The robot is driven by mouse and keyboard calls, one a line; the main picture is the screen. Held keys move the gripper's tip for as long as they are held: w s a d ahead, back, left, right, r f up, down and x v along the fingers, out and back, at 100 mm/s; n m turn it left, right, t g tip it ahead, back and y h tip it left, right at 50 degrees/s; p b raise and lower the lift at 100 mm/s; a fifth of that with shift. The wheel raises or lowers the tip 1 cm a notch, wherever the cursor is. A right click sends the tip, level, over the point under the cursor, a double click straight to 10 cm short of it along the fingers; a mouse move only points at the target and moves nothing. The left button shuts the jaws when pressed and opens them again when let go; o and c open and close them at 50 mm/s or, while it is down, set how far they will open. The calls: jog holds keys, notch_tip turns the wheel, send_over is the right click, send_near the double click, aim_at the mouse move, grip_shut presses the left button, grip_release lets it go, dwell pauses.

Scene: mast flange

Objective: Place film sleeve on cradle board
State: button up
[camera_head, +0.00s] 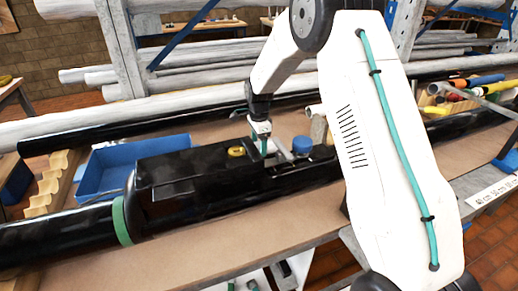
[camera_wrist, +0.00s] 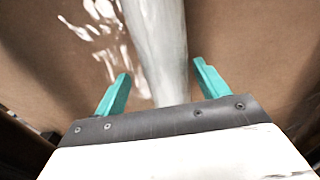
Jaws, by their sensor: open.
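My gripper (camera_head: 262,147) is open, over the black equipment on the bench in the head view. In the wrist view its two teal fingers (camera_wrist: 160,85) stand apart, on either side of a pale, smooth roll (camera_wrist: 158,45), which may be the film sleeve. The roll's near end is hidden behind the gripper body. I cannot tell how far below the fingertips it lies; neither finger visibly grips it. Shiny clear film (camera_wrist: 100,35) shows left of it. A cream board with scalloped notches (camera_head: 45,187), possibly the cradle board, stands at the left in the head view.
A blue tray (camera_head: 105,170) stands right of the notched board. A black pipe with a green band (camera_head: 122,220) runs along the bench front. A yellow ring (camera_head: 236,151) and a blue cap (camera_head: 301,145) flank my gripper. The bench's front strip (camera_head: 215,245) is clear.

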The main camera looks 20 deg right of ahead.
notch_tip(320, 180, up, 10)
jog(key=s+a+r+n, duration=0.1)
jog(key=s+r+n, duration=0.3)
jog(key=s+r, duration=0.45)
jog(key=s+a+r+n, duration=0.1)
jog(key=s+r+n, duration=0.4)
jog(key=s, duration=0.7)
jog(key=s+n+t, duration=0.1)
jog(key=s+n, duration=0.8)
jog(key=s, duration=1.6)
jog(key=shift+s+a, duration=0.3)
